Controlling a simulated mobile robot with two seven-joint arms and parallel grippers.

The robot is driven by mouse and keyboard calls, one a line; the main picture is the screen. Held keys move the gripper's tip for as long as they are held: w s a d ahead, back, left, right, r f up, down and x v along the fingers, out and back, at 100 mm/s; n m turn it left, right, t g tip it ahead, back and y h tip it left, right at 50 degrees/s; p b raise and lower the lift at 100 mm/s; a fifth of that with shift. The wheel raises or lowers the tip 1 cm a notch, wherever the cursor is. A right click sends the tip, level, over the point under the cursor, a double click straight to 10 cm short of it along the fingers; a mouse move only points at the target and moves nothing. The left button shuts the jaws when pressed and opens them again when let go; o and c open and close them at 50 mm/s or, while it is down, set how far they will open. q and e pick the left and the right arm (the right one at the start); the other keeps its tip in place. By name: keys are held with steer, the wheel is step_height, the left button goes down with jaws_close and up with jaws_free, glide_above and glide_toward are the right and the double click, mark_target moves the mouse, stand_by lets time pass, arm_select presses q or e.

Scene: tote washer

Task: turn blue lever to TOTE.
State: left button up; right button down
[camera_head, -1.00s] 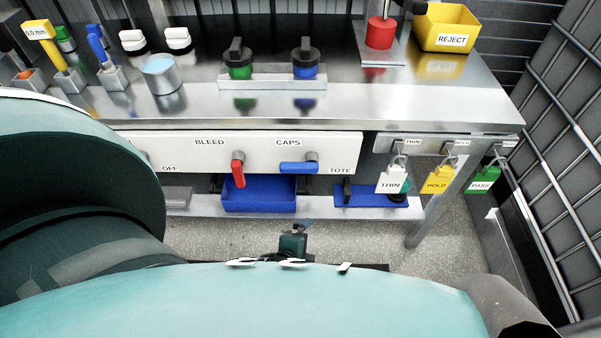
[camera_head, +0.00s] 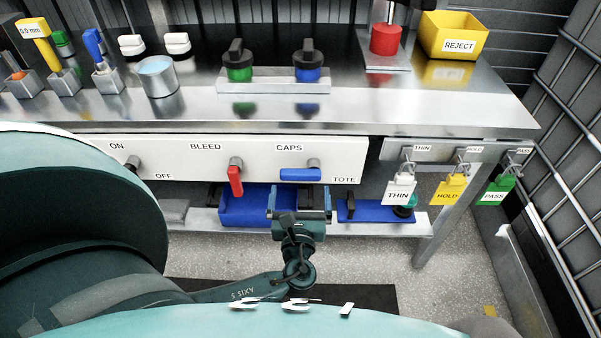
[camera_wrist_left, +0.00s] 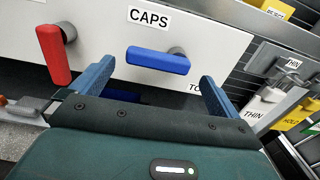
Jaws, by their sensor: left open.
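The blue lever (camera_head: 300,175) sits on the white panel (camera_head: 200,169) under the bench top, with CAPS printed above it and TOTE at its lower right. It lies level, its arm reaching left from its pivot, toward CAPS. My left gripper (camera_head: 299,191) is open just below and in front of it. In the left wrist view the blue lever (camera_wrist_left: 158,60) shows ahead, between and beyond the two blue fingers (camera_wrist_left: 155,82), apart from them. My right gripper is not in view.
A red lever (camera_head: 235,180) hangs down under BLEED, left of the blue one; it also shows in the left wrist view (camera_wrist_left: 54,54). A blue bin (camera_head: 240,208) sits on the shelf below. THIN (camera_head: 399,190), HOLD (camera_head: 448,189) and PASS (camera_head: 495,191) tags hang at right.

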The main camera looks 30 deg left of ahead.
mark_target(301, 177)
arm_select(q)
steer(key=x, duration=0.7)
steer(key=shift+a, duration=0.1)
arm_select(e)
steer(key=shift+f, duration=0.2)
arm_select(q)
steer(key=shift+c, duration=0.4)
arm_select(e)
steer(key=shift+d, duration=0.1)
arm_select(q)
steer(key=shift+f, duration=0.1)
steer(key=c, duration=1)
